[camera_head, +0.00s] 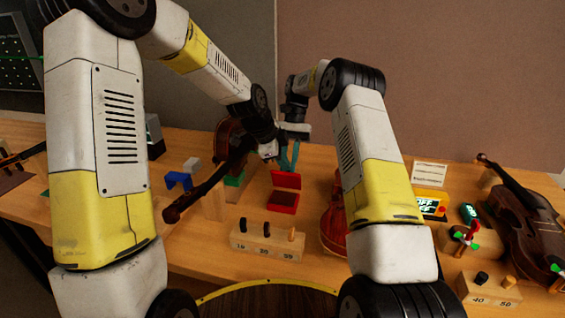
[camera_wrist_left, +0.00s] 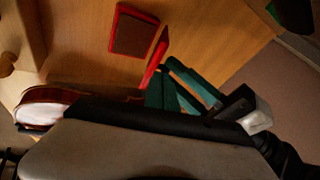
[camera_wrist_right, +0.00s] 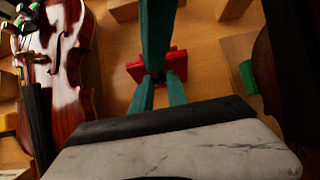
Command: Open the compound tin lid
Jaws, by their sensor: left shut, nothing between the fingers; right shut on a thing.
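The red compound tin (camera_head: 283,202) stands on the bench with its lid (camera_head: 286,180) raised upright at the back edge. In the left wrist view the open tin (camera_wrist_left: 133,32) shows a dark filling, and the lid (camera_wrist_left: 157,55) is seen nearly edge-on. My right gripper (camera_wrist_right: 157,82) is shut on the lid from above and behind. My left gripper (camera_head: 283,161) is shut and empty, close beside the right fingers near the lid. Its teal fingers also show at the top of the right wrist view. The exact gap between the two grippers cannot be told.
A violin (camera_head: 228,140) lies left of the tin, its neck reaching forward. Another violin (camera_head: 333,222) lies right of it, partly behind my right arm. A wooden peg block (camera_head: 268,245) stands in front. A third violin (camera_head: 525,215) lies at the far right.

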